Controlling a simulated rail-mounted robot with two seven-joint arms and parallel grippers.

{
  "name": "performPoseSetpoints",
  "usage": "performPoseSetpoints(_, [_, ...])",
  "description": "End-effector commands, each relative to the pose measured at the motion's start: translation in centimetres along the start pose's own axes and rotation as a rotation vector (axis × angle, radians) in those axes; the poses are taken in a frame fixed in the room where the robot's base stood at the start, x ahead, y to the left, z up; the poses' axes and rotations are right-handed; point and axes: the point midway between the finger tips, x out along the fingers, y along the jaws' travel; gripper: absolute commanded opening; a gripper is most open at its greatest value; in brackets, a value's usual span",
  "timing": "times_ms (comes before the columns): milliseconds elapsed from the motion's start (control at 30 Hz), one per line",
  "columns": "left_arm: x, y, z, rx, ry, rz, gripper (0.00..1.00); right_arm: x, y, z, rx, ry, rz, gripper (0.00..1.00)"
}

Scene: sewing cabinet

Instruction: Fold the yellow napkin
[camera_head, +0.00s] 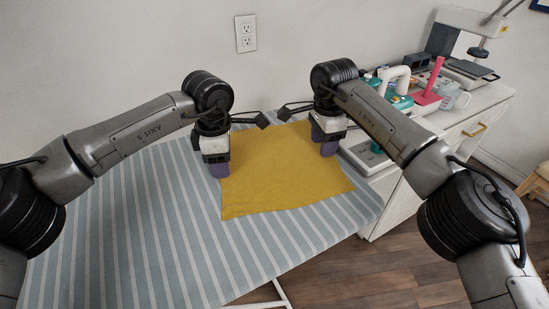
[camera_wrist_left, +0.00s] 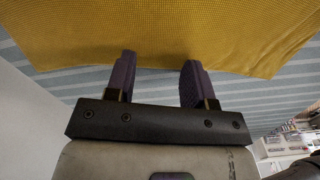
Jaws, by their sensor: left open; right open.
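The yellow napkin (camera_head: 283,178) lies spread flat on the striped cloth of the table in the head view. My left gripper (camera_head: 218,170) is at its left edge, fingers pointing down. In the left wrist view, the two purple fingers of my left gripper (camera_wrist_left: 157,80) are apart with nothing between them, near the edge of the napkin (camera_wrist_left: 170,30). My right gripper (camera_head: 327,143) is over the napkin's upper right edge. It is open, but its fingertips are partly hidden by its own body.
The striped table (camera_head: 120,220) is clear to the left of the napkin. A white cabinet (camera_head: 460,130) at the right carries a pink stand (camera_head: 430,85), a white mug (camera_head: 452,97) and bottles. The wall with an outlet (camera_head: 246,33) is behind.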

Motion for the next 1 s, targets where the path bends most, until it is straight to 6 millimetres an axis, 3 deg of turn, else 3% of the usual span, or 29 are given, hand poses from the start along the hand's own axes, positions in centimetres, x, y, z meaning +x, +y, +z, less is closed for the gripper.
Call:
performPoseSetpoints(400, [0.41, -0.01, 0.02, 0.0, 0.0, 0.0, 0.49, 0.39, 0.0, -0.02, 0.0, 0.0, 0.0, 0.49])
performPoseSetpoints(1000, [0.35, -0.01, 0.01, 0.0, 0.0, -0.001, 0.2, 0.34, 0.01, 0.0, 0.0, 0.0, 0.001, 0.2])
